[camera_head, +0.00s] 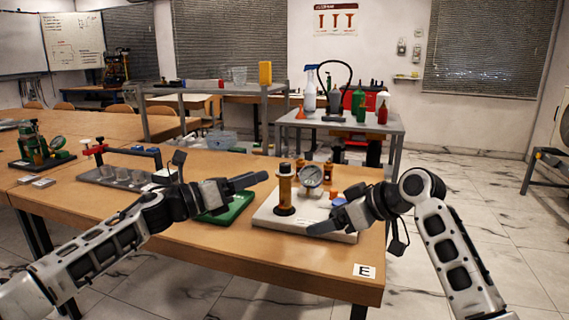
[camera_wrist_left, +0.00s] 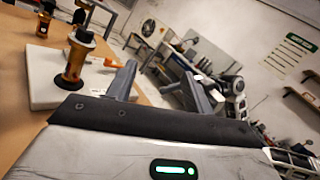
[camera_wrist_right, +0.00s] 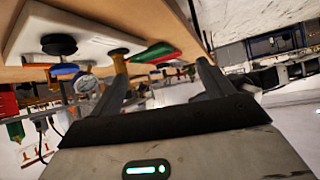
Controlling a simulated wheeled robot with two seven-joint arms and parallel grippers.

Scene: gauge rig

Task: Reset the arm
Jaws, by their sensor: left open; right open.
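The gauge rig is a white base plate (camera_head: 275,222) near the table's front right, carrying an upright amber cylinder (camera_head: 285,190) with a dark foot and a round dial gauge (camera_head: 312,175). A small blue part (camera_head: 337,199) sits at its right. In the left wrist view, the cylinder (camera_wrist_left: 78,55) and an orange handle (camera_wrist_left: 112,63) show beside the fingers. My left gripper (camera_head: 256,181) is open and empty, left of the cylinder and above a green tray. My right gripper (camera_head: 322,228) is open and empty over the plate's front right. The right wrist view shows the gauge (camera_wrist_right: 87,85) tilted.
A green tray (camera_head: 232,212) lies left of the plate. A grey cart (camera_head: 345,123) with bottles stands behind. The table's front strip is clear.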

